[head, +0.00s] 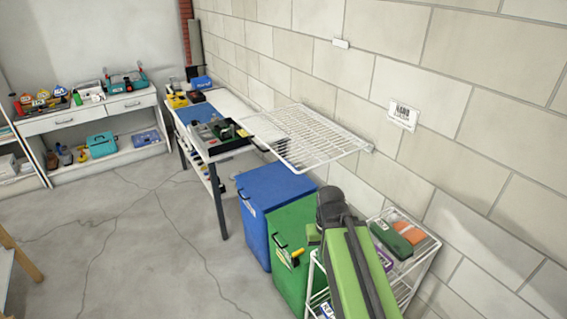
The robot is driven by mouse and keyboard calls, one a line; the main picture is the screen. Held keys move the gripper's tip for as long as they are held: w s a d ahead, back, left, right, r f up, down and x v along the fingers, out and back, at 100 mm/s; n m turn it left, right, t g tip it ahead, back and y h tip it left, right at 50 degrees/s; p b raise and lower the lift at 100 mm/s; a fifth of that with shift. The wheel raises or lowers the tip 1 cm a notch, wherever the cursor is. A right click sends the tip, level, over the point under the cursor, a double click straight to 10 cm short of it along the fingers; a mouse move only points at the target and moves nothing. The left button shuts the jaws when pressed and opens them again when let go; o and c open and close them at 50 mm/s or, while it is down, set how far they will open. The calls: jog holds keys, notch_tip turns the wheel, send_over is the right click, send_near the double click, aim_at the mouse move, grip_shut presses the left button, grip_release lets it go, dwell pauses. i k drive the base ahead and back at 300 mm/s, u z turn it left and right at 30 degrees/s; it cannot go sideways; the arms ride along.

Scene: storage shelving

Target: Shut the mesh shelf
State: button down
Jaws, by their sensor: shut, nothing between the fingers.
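The mesh shelf (305,137) is a white wire rack on the block wall, right of the middle in the head view. It stands out from the wall, roughly level, with its wall-side edge at the right. Nothing rests on it. My green arm rises from the bottom and bends at a dark joint below and right of the shelf. My gripper (297,257) appears small, with yellow-tipped fingers, in front of the green bin. It is shut and empty, below the shelf and apart from it. Part of my forearm is hidden behind the joint.
A blue bin (272,200) and a green bin (290,226) stand under the shelf. A white wire rack (428,262) with boxes is at the right, close to my arm. A workbench (234,107) stands beyond the shelf.

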aim_at(366, 144)
jog(key=z, duration=2.15)
jog(key=k, duration=1.55)
jog(key=u, duration=1.8)
jog(key=i, duration=1.7)
jog(key=u, duration=0.1)
